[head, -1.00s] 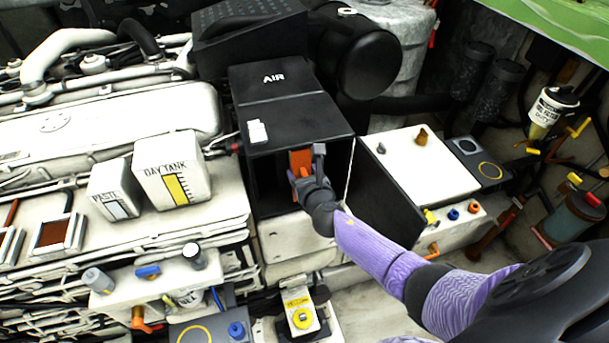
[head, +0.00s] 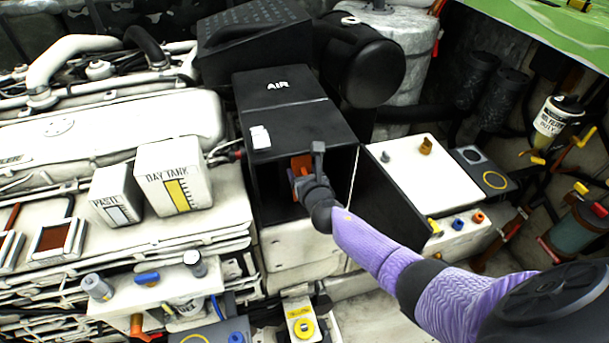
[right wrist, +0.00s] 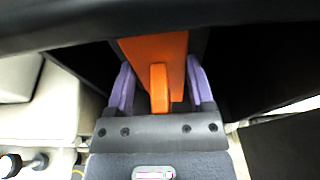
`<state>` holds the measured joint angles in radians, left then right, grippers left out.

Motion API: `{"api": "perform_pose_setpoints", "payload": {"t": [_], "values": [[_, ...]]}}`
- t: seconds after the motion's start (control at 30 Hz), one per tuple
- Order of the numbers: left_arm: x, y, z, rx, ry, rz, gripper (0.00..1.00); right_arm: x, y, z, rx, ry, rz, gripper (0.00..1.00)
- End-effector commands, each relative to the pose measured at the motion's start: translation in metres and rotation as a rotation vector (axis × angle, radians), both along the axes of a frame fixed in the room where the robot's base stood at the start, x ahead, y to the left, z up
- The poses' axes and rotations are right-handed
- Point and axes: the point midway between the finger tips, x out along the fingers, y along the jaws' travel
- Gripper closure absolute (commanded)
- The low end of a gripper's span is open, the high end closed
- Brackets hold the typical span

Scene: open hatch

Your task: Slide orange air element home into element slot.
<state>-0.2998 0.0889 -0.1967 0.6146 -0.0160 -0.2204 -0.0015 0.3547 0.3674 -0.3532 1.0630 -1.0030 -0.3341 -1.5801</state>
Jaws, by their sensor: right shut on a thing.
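The orange air element (head: 301,162) is mostly inside the black AIR box (head: 285,122); only its orange front end shows in the opening. In the right wrist view the element (right wrist: 152,50) runs in under the dark upper edge of the box, with its orange handle tab (right wrist: 159,88) between my purple fingers. My right gripper (head: 304,176) is at the mouth of the box and is shut on the element's handle. The element slot is inside the box and hidden, so how deep the element sits cannot be told. My left gripper is not in view.
The box's black door (head: 392,197) stands open to the right of my right gripper. A white unit (head: 410,170) lies behind the door. The DAY TANK container (head: 172,175) and PASTE container (head: 116,194) stand to the left.

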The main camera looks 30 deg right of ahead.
Motion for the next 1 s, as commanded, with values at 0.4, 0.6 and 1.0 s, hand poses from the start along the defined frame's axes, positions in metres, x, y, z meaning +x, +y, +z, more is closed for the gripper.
{"api": "perform_pose_setpoints", "payload": {"t": [0.4, 0.6, 1.0], "values": [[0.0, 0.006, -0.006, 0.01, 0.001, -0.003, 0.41, 0.01, -0.002, -0.001, 0.0, 0.001, 0.0, 1.0], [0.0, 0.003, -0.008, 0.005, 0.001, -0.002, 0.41, 0.015, -0.003, -0.001, 0.0, 0.0, 0.0, 1.0], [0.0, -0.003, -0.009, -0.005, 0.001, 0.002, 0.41, 0.018, -0.004, 0.0, 0.0, 0.0, 0.0, 0.0]]}}
